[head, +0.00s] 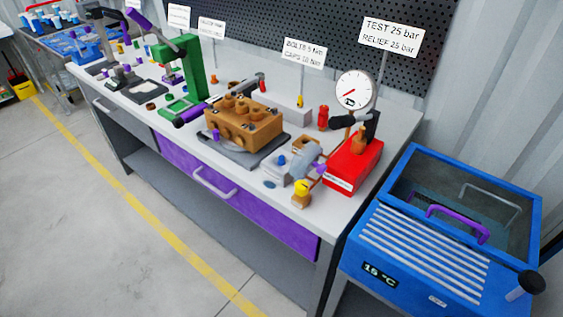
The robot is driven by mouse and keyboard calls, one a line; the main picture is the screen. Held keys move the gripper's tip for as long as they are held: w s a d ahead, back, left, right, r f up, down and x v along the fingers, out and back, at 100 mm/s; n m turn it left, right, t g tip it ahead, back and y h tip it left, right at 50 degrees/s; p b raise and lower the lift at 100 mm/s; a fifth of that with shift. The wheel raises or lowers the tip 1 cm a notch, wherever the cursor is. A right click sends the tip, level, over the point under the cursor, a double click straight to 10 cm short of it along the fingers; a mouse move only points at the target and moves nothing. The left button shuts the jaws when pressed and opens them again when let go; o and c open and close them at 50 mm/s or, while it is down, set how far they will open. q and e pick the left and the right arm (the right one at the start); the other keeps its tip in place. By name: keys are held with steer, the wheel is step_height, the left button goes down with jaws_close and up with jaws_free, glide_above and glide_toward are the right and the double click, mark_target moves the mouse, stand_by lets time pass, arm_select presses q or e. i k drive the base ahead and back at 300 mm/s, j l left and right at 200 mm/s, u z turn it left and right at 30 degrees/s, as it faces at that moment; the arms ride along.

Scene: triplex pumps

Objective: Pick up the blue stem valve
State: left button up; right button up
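No gripper of mine shows in the head view. I cannot single out the blue stem valve for certain. A small blue piece (282,160) sits at the grey block near the bench's front right, just left of the red test unit (352,172). A flat blue-grey piece (269,184) lies on the bench top in front of that block. Several small blue and white parts (62,19) stand far off at the upper left, too small to tell apart.
The white-topped bench (395,135) has a purple drawer front (185,165). On it stand a brown pump block (243,128), a green press (190,70) and a pressure gauge (355,90). A blue chest (430,235) stands at the right. The floor (70,220) in front is clear.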

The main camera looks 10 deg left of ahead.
mark_target(280, 162)
steer(key=i+j+z, duration=0.1)
steer(key=j, duration=0.35)
steer(key=i+j, duration=0.15)
steer(key=j, duration=0.3)
steer(key=i+j+z, duration=0.15)
steer(key=j, duration=0.3)
